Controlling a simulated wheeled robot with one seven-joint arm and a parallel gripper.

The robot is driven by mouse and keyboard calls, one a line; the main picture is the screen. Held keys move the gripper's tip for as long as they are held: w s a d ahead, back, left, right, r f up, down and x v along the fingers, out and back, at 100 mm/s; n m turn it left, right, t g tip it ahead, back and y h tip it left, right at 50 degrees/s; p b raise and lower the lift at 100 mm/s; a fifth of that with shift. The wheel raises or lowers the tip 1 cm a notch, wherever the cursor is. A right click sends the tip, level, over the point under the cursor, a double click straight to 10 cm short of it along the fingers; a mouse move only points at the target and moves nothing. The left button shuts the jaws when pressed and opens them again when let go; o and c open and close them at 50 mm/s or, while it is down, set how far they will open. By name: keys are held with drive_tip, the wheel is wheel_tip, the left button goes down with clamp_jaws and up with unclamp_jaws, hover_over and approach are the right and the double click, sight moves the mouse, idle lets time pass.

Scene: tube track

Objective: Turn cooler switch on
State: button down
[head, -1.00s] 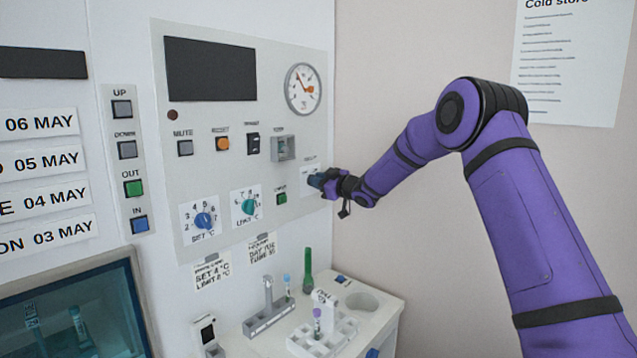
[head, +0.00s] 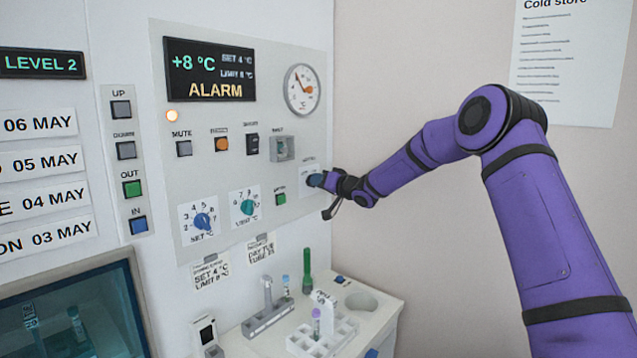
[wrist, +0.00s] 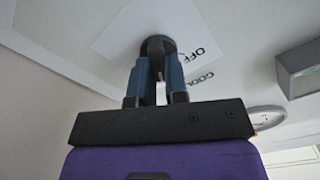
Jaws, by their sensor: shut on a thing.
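The cooler switch (wrist: 157,46) is a dark round knob on a white label reading OFF and partly COOL in the wrist view. My gripper (wrist: 160,68) is shut on it, with a blue finger on each side. In the head view my gripper (head: 318,180) is at the right edge of the control panel and hides most of the switch. The display (head: 210,72) is lit and reads +8 °C, SET 4 °C, LIMIT 8 °C and ALARM. An orange lamp (head: 172,116) glows below it.
The panel (head: 290,232) also carries a gauge (head: 302,90), several buttons and two dials, SET (head: 203,221) and LIMIT (head: 248,207). A white bench (head: 385,305) with tube racks stands below. A small side display (head: 42,64) reads LEVEL 2.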

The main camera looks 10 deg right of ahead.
drive_tip(key=shift+f+m, duration=0.1)
drive_tip(key=shift+m, duration=0.9)
drive_tip(key=c, duration=1.1)
unclamp_jaws()
drive_tip(key=shift+c, duration=0.2)
drive_tip(key=shift+d, duration=0.1)
drive_tip(key=v, duration=1)
drive_tip(key=shift+s+d, duration=0.2)
drive_tip(key=shift+s, duration=0.1)
